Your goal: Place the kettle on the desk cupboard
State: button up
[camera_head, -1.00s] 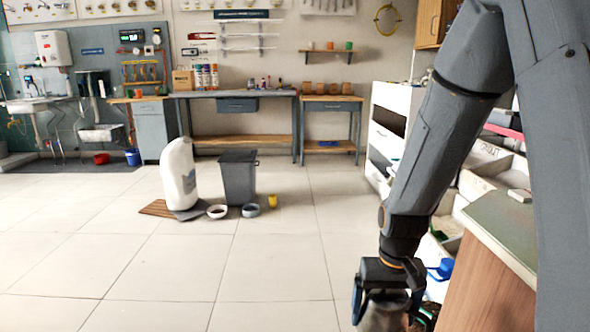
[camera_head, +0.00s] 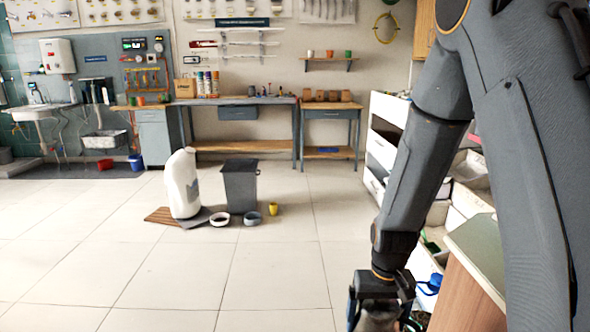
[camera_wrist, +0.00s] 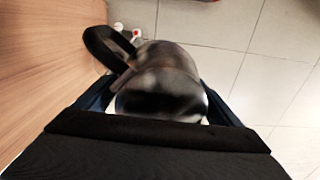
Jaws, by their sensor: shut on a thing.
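The kettle (camera_wrist: 165,80) is dark and shiny with a black loop handle (camera_wrist: 104,48) on its left in the wrist view. My gripper (camera_wrist: 158,108) is shut on it, one finger on each side. In the head view my gripper (camera_head: 380,300) hangs low at the bottom edge, and only the kettle's upper part (camera_head: 378,320) shows. A wooden cupboard with a grey-green top (camera_head: 480,246) stands just right of my gripper. A grey cupboard (camera_head: 154,138) stands by the back wall. I cannot tell which one is the desk cupboard.
A white jug-shaped container (camera_head: 182,184), a dark grey bin (camera_head: 240,187), two bowls and a yellow cup (camera_head: 272,209) stand on the floor ahead. White shelving (camera_head: 384,140) stands at the right.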

aim_at(382, 307)
jog(key=r+p, duration=0.2)
jog(key=p, duration=0.1)
jog(key=s+r+p, duration=0.1)
jog(key=r+p, duration=0.1)
jog(key=p, duration=0.1)
jog(key=shift+s+p, duration=0.1)
jog(key=shift+p, duration=0.3)
jog(key=p, duration=0.2)
jog(key=shift+s+r+p, duration=0.25)
jog(key=shift+r+p, duration=0.15)
